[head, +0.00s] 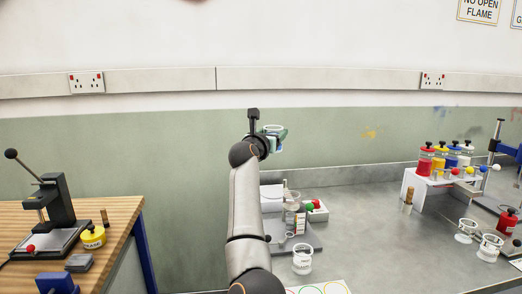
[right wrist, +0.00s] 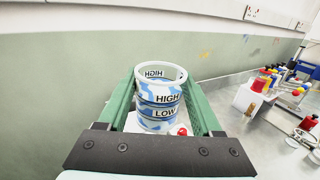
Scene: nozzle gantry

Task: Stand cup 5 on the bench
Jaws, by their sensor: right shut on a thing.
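My right gripper (head: 276,138) is shut on a cup (head: 271,129), which it holds up in the air in front of the green wall, above the back of the bench (head: 370,240). In the right wrist view the cup (right wrist: 160,112) sits upright between the green fingers of the gripper (right wrist: 160,82). It has a white rim and blue-and-white sides with bands reading HIGH and LOW. No number 5 is readable on it. Its underside is partly hidden by the gripper body. My left gripper is not in view.
White cups stand on the bench at front centre (head: 302,262) and at right (head: 466,232) (head: 490,249). A white rack (head: 422,186) holds coloured bottles. A grey tray with small items (head: 295,225) sits below my arm. Bare bench lies between. A wooden table (head: 115,225) is left.

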